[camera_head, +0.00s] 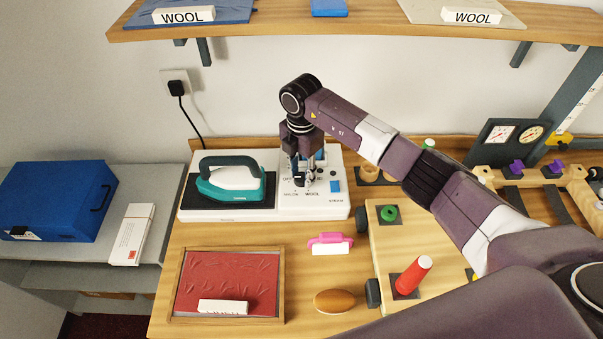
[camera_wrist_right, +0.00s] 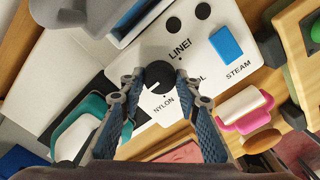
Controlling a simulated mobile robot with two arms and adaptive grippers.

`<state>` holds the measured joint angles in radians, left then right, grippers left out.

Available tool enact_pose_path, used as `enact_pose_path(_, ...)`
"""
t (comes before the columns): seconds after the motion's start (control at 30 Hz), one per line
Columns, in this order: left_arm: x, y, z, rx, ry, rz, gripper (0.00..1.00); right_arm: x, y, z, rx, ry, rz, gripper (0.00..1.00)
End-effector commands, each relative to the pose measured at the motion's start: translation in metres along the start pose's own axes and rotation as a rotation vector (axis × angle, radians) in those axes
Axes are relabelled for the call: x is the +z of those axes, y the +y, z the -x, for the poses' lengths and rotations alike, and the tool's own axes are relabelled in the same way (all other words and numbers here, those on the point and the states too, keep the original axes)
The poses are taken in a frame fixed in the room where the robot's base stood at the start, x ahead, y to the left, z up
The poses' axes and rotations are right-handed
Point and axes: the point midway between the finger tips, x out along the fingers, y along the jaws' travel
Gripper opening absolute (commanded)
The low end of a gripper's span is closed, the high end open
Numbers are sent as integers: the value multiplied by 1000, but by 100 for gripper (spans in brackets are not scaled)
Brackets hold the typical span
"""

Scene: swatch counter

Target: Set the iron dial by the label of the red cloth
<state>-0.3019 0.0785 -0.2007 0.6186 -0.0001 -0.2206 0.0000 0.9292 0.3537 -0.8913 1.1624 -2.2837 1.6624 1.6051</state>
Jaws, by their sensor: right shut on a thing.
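The iron station (camera_head: 240,212) is a white base with a teal and white iron (camera_head: 232,183) resting on its left half. My right gripper (camera_head: 302,180) points down at the right half, shut on the black dial (camera_wrist_right: 158,78); its fingers sit on either side of it in the wrist view (camera_wrist_right: 160,86). NYLON, WOOL, LINEN and STEAM are printed on the panel, WOOL partly covered. A pale mark shows on the dial near NYLON; its exact setting is unclear. The red cloth (camera_head: 222,276) lies in a wooden frame, wrinkled, with a white label (camera_head: 223,306) whose text is unreadable.
A pink-handled brush (camera_head: 330,244) and a brown oval object (camera_head: 334,300) lie before the station. A blue box (camera_head: 55,200) is left. Cloths labelled WOOL lie on the shelf (camera_head: 330,25) above.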

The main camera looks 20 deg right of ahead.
Motion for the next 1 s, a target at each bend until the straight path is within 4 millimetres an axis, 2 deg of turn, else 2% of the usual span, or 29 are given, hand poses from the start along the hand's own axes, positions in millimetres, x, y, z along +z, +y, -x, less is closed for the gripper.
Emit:
enact_pose_path(0.27,1,0,-18,0,1,0,65,1,0,-3,1,-2,145,6)
enact_pose_path(1.0,4,0,-88,-1,5,1,65,1,1,-4,2,-3,836,6)
